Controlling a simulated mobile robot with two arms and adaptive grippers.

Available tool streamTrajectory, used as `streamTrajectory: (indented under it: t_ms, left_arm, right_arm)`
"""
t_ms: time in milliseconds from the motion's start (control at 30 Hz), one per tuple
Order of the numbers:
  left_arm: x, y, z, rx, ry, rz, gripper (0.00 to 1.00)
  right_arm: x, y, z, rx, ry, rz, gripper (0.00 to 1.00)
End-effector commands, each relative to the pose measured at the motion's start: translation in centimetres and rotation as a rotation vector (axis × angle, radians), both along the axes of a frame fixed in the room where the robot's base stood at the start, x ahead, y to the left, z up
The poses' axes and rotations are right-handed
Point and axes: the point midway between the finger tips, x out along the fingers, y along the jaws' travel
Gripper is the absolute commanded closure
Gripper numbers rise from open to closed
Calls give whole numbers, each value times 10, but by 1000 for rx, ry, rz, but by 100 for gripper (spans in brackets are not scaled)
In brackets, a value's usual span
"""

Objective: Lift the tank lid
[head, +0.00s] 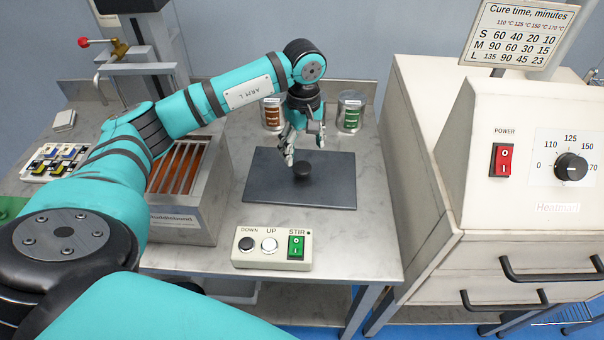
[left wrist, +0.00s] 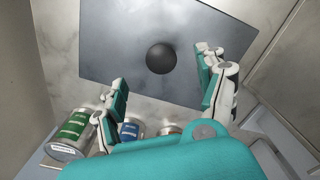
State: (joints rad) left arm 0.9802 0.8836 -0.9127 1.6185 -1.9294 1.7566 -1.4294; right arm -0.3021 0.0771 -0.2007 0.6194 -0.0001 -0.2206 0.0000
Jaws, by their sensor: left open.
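The tank lid (head: 265,195) is a dark grey, flat rectangular plate with a round black knob (head: 302,172) at its middle. It lies on the metal bench. My left gripper (head: 305,150) is open and empty above the lid, pointing down, close to the knob. In the left wrist view the knob (left wrist: 160,59) shows between the spread fingers (left wrist: 161,68), touching neither; the plate (left wrist: 120,35) lies below. The open tank (head: 190,225) is a metal box with orange-brown contents under bars, left of the lid. My right gripper is out of view.
Two cans, one brown-labelled (head: 273,112) and one green-labelled (head: 349,112), stand behind the lid. A button box (head: 271,248) sits in front of it. A cream oven (head: 480,210) stands right of the bench. My left arm passes over the tank.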

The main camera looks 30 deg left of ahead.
Motion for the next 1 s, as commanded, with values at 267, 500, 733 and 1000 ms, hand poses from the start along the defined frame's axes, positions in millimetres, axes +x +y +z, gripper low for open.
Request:
streamTrajectory:
  t_ms: [267, 500, 733, 1000]
  left_arm:
    - [0, 0, -30, 0, -1, -1, 27]
    - [1, 5, -58, -1, 5, 1, 27]
    - [2, 5, -81, -1, 0, -1, 27]
    - [2, 5, -82, 0, -1, -1, 33]
  right_arm:
    - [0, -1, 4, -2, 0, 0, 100]
    - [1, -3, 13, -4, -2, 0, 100]
    - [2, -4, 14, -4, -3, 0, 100]
    - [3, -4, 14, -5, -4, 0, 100]
